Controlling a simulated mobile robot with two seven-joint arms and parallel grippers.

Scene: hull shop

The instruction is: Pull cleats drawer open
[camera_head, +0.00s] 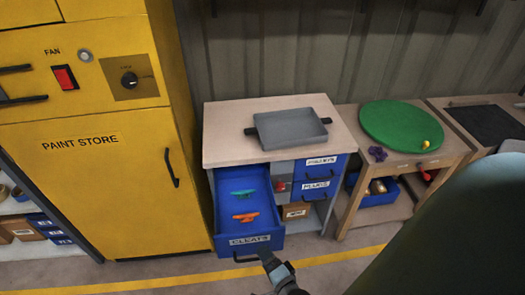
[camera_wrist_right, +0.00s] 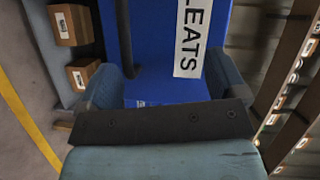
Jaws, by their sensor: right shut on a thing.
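The grip itself is partly hidden. My left gripper is not in view.
The cabinet top (camera_head: 225,148) holds a grey tray (camera_head: 290,128). Closed labelled drawers (camera_head: 318,184) sit right of the cleats drawer. A yellow paint store (camera_head: 100,170) stands close on the left. A bench with a green disc (camera_head: 400,125) is at the right.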

